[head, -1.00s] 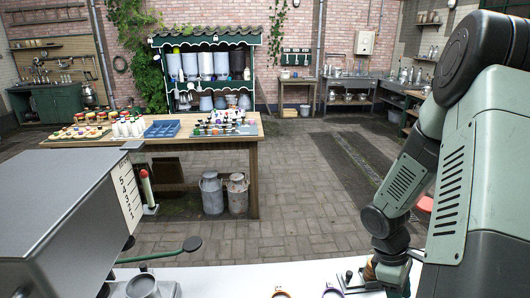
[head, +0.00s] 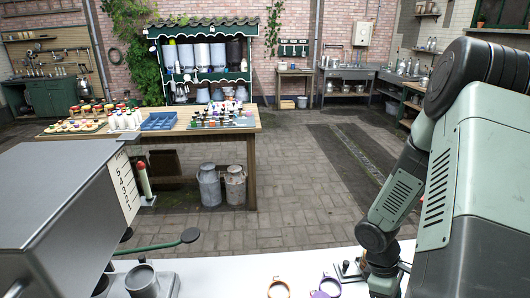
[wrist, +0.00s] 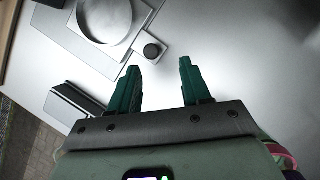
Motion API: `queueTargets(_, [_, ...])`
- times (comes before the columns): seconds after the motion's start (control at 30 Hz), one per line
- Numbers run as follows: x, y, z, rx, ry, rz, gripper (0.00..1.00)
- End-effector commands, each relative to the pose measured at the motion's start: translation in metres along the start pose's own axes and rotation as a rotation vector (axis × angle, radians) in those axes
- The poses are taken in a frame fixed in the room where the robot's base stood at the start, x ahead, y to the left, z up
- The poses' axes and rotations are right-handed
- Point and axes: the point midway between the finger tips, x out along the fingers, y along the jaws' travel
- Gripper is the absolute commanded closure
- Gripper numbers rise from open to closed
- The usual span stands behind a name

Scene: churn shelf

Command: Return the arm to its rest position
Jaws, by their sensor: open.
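My gripper (wrist: 158,68) is open in the wrist view, with two green fingers apart and nothing between them. It is above a pale counter surface (wrist: 235,60). A metal plate with a round dish (wrist: 88,45) and a black knob (wrist: 152,51) lies beyond the fingertips, to the left. In the head view my arm (head: 385,215) bends down at the right over the white counter (head: 235,272); my fingers are hidden there.
On the counter are an orange ring (head: 278,289), a purple ring (head: 326,287) and a metal cup (head: 142,281). A large grey machine (head: 60,210) fills the left. The paved floor between is open.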

Motion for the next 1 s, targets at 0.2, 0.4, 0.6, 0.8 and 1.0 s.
queueTargets(0.2, [-0.046,0.001,0.0,0.001,0.002,0.005,0.52])
queueTargets(0.4, [-0.057,0.0,0.0,-0.031,-0.008,0.012,0.52])
queueTargets(0.6, [-0.028,0.002,-0.002,-0.116,-0.016,0.058,0.52])
queueTargets(0.8, [-0.001,-0.002,-0.009,-0.209,-0.002,0.093,0.52])
queueTargets(1.0, [0.023,-0.012,-0.02,-0.303,0.029,0.113,0.52])
